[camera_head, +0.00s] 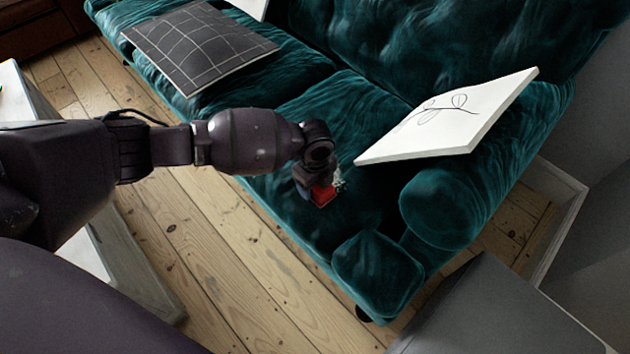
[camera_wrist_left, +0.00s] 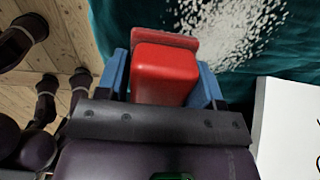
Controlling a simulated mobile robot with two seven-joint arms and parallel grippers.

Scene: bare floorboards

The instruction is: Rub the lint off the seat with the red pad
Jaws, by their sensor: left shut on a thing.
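My left gripper (camera_head: 312,190) is shut on the red pad (camera_head: 323,196), over the seat of a teal velvet sofa (camera_head: 290,215). In the left wrist view the red pad (camera_wrist_left: 165,72) sits between the blue fingers of my left gripper (camera_wrist_left: 163,82). White lint (camera_wrist_left: 228,28) lies scattered on the seat just beyond the pad, and some shows beside the pad in the head view (camera_head: 339,180). I cannot tell whether the pad touches the seat. My right gripper is not in view.
The sofa's rolled arm (camera_head: 450,205) bounds the seat. Pale furniture (camera_head: 120,260) stands at the left on floorboards.

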